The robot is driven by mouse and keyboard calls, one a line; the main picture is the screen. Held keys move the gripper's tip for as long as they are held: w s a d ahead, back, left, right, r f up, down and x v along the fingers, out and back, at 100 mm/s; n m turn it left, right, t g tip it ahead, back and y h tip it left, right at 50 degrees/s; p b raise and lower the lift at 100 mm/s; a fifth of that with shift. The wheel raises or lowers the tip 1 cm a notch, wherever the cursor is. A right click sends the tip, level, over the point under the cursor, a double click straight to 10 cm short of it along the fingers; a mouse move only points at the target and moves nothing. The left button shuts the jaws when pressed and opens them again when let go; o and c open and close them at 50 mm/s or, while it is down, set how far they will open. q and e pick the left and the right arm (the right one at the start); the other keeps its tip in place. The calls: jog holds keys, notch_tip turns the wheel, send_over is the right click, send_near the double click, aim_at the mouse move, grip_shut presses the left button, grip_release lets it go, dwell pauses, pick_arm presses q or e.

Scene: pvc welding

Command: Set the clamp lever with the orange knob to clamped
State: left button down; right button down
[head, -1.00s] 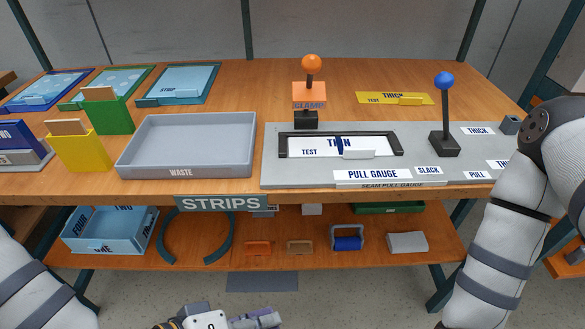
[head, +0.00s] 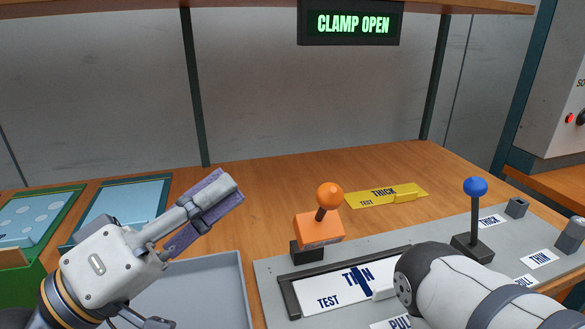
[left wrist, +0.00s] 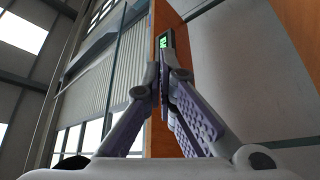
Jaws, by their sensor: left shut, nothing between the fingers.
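The clamp lever has a round orange knob (head: 330,195) on a short dark stem. It rises from an orange clamp block (head: 318,231) on a black base at the back edge of the grey gauge plate. The stem leans slightly to the right in the head view. A sign (head: 352,24) above reads CLAMP OPEN in green. My left gripper (head: 222,194) is shut and empty, left of the knob and apart from it. Its purple-padded fingers (left wrist: 165,95) also show in the left wrist view, pointing toward the sign. My right gripper is out of view.
A blue-knobbed lever (head: 475,187) stands on the plate at right. My right forearm covers the plate's front right. A TEST THIN strip (head: 330,299) lies in the black frame. A yellow THICK strip (head: 372,197) lies behind. The grey waste tray (head: 240,285) is at left.

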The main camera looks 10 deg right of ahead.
pick_arm(q)
jog(key=w+d, duration=0.1)
jog(key=d, duration=0.8)
jog(key=shift+d+r, duration=0.15)
jog(key=shift+r, duration=0.15)
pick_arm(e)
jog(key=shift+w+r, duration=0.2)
pick_arm(q)
jog(key=shift+f, duration=0.1)
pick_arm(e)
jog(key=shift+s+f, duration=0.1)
